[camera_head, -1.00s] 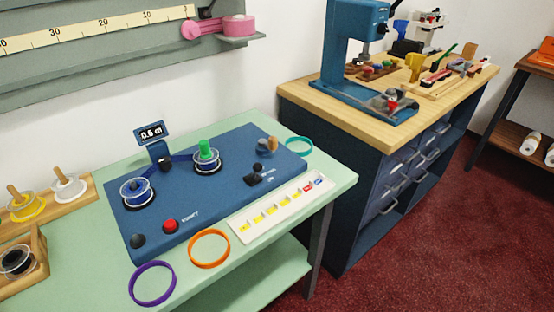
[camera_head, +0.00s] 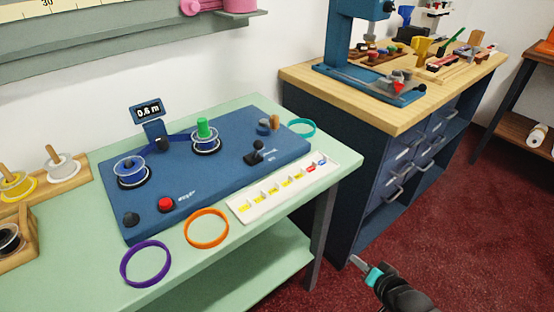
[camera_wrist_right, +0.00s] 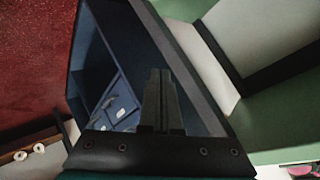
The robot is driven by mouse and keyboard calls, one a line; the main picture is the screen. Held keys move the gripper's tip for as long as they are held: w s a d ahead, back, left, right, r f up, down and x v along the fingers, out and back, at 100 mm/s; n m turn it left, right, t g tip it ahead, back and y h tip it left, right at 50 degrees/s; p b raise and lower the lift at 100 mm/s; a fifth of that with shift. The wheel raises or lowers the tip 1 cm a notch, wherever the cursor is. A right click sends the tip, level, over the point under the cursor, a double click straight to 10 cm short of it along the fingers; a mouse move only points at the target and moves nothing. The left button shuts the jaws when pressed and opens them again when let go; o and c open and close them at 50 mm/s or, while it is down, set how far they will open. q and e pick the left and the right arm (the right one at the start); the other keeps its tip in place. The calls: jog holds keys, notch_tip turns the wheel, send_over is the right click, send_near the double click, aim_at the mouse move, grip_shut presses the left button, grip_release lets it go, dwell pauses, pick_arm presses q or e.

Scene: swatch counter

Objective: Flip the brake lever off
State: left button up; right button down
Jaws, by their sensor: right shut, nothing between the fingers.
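The brake lever (camera_head: 257,150) looks to be the small black lever with a round knob near the right end of the blue winding machine (camera_head: 180,182). Its knob stands up from a dark base, and the small print beside it is too blurred to read. My right gripper (camera_head: 359,264) is low at the bottom right, in front of the counter and well apart from the lever. In the right wrist view its fingers (camera_wrist_right: 160,98) are together and empty. The lever does not show there. My left gripper is in neither view.
The machine sits on a green counter (camera_head: 70,272) with a red button (camera_head: 166,204), two spools and a display. A white label strip (camera_head: 240,210), orange ring (camera_head: 206,244) and purple ring (camera_head: 145,279) lie in front. A dark cabinet (camera_head: 312,125) stands right.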

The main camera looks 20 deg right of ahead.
jog(key=w+a+r+m+t+y+b, duration=0.1)
jog(key=w+r+m+t, duration=0.15)
jog(key=r, duration=0.45)
jog(key=w+a+r+m+t+y+b, duration=0.1)
jog(key=w+a+r+t, duration=0.15)
jog(key=r, duration=0.55)
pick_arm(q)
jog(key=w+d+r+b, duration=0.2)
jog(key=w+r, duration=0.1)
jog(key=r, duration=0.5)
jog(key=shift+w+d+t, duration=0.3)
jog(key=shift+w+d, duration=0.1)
pick_arm(e)
jog(key=s+a+r+m+t+y, duration=0.1)
jog(key=a+r+y, duration=0.3)
jog(key=r, duration=1)
jog(key=a, duration=0.3)
jog(key=shift+s+r+y, duration=0.15)
jog(key=shift+r+y, duration=0.15)
